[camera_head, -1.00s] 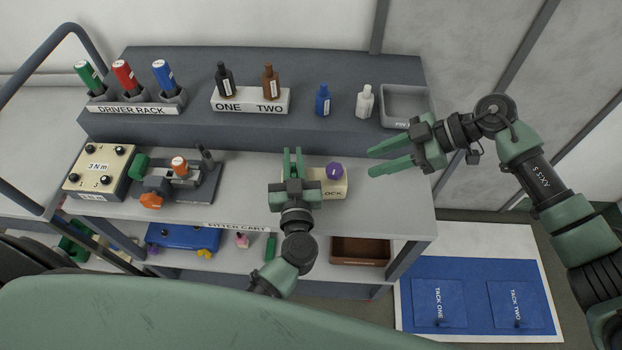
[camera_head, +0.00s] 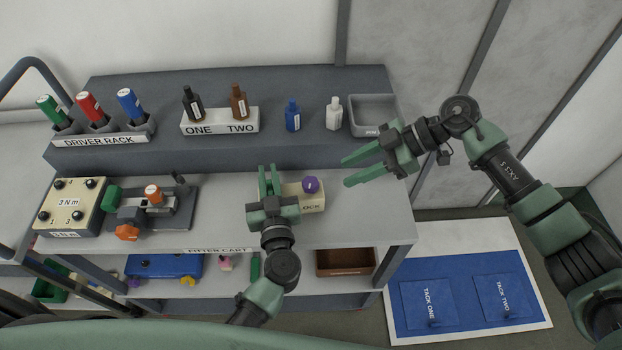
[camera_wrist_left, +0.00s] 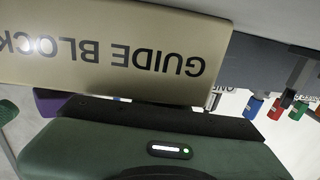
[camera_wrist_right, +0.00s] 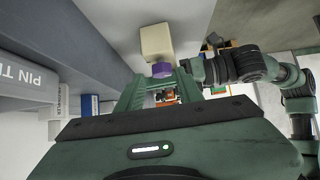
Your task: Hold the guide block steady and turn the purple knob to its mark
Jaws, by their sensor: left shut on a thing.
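The guide block (camera_head: 314,203) is a cream block on the grey cart top, with the purple knob (camera_head: 311,184) on its upper side. My left gripper (camera_head: 271,171) is shut on the block at its left end. In the left wrist view the block (camera_wrist_left: 100,45) fills the top, its lettering upside down, with a purple part of the knob (camera_wrist_left: 48,104) below. My right gripper (camera_head: 346,172) is open, just right of the knob and apart from it. In the right wrist view the knob (camera_wrist_right: 162,70) shows beyond the fingers, against the block (camera_wrist_right: 156,42). The knob's mark cannot be made out.
A clamp fixture (camera_head: 150,208) and a 3 Nm box (camera_head: 72,205) stand left of the block. Behind, a raised shelf holds the driver rack (camera_head: 100,140), several bottles and a pin tray (camera_head: 372,116). The cart top right of the block is clear.

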